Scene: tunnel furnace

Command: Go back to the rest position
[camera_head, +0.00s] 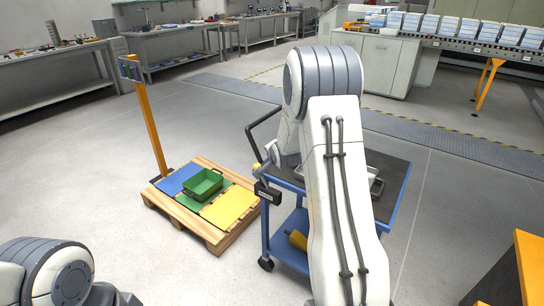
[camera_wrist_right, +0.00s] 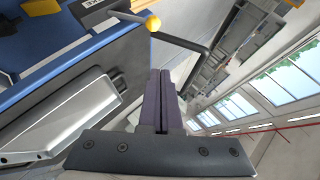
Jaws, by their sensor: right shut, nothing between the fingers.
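My right arm (camera_head: 338,190) reaches forward in the head view, in front of the blue cart. My right gripper (camera_wrist_right: 160,75) shows in the wrist view with its two dark fingers pressed together and nothing between them. Its fingers point past the edge of the blue cart, near a dark handle bar and a small yellow ball. In the head view my right gripper's fingers cannot be made out; the arm hides part of the cart. My left arm (camera_head: 55,275) shows only as a joint at the bottom left corner, and its gripper is out of view.
The blue cart (camera_head: 400,200) has a dark top. To its left a wooden pallet (camera_head: 218,238) carries a green bin (camera_head: 202,184) on coloured mats, with an orange post (camera_head: 146,115) behind. An orange-topped table edge (camera_head: 532,262) is at lower right.

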